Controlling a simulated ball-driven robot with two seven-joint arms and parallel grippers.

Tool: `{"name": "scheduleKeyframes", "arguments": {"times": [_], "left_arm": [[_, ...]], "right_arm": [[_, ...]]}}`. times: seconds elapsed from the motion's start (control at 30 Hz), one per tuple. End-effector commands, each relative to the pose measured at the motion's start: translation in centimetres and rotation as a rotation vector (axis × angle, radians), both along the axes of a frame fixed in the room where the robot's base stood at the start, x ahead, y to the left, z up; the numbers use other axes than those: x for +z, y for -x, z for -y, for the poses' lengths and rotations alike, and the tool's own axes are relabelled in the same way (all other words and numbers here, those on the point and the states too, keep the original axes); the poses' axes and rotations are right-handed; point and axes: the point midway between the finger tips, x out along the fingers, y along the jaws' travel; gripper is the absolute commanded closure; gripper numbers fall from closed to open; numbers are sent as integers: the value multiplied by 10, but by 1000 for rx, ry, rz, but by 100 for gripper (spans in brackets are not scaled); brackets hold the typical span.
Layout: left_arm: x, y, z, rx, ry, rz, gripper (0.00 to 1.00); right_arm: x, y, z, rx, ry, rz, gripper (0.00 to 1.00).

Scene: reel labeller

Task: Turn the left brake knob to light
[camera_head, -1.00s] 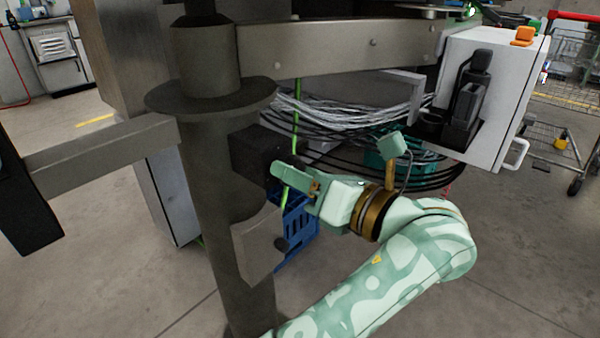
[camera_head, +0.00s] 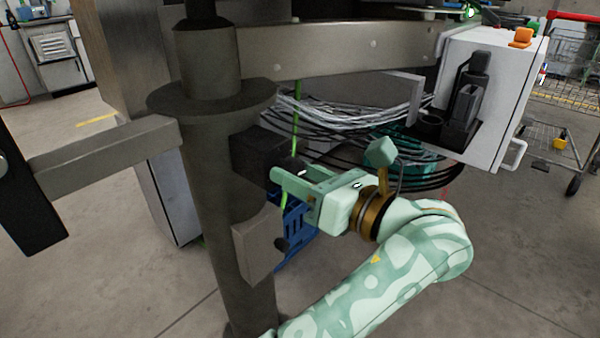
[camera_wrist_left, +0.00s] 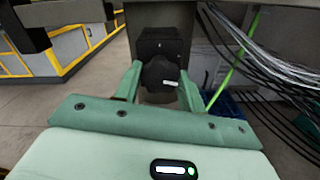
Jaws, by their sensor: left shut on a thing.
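The left brake knob (camera_wrist_left: 160,72) is black with a short white mark that points right in the left wrist view. It sits on the front of a black box (camera_wrist_left: 163,44), which also shows on the grey column in the head view (camera_head: 255,150). My left gripper (camera_head: 280,186) is at this box. In the left wrist view its two green fingers stand on either side of the knob, shut on it. Any scale or lettering around the knob is too small to read. My right gripper is not in view.
Grey and black cables (camera_head: 350,115) hang behind my gripper. A blue crate (camera_head: 298,228) is behind and below. A white machine box (camera_head: 507,85) stands at the right.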

Motion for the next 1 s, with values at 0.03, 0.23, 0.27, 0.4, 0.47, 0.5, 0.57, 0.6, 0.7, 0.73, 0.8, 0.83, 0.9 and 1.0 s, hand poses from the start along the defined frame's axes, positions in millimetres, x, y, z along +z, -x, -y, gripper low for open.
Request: {"name": "scheduleKeyframes", "arguments": {"times": [0.03, 0.23, 0.27, 0.4, 0.47, 0.5, 0.57, 0.6, 0.7, 0.73, 0.8, 0.83, 0.9, 1.0], "left_arm": [[-4, 0, 1, -1, 28, 26, 83], [-5, 0, 1, -1, 141, 180, 83], [-5, 0, 1, -1, 158, 203, 83], [-4, 0, 1, -1, 233, 308, 83], [-4, 0, 1, -1, 263, 349, 83], [-4, 0, 1, -1, 282, 376, 83], [-4, 0, 1, 0, 311, 413, 83], [-4, 0, 1, 0, 328, 438, 83], [-4, 0, 1, 0, 366, 490, 83], [-4, 0, 1, 0, 376, 504, 83], [-4, 0, 1, 0, 397, 533, 83], [-4, 0, 1, 0, 405, 544, 83], [-4, 0, 1, 1, 422, 565, 83], [-4, 0, 1, 1, 439, 589, 83]], "right_arm": [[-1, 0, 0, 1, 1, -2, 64], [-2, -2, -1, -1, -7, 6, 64], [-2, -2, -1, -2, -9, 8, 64], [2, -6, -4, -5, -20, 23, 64], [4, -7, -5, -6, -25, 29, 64], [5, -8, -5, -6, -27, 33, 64], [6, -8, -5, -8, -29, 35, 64], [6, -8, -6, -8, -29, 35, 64], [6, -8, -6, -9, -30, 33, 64], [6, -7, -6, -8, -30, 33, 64], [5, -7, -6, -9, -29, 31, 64], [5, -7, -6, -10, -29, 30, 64], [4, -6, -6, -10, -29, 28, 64], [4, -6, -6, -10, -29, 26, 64]]}}
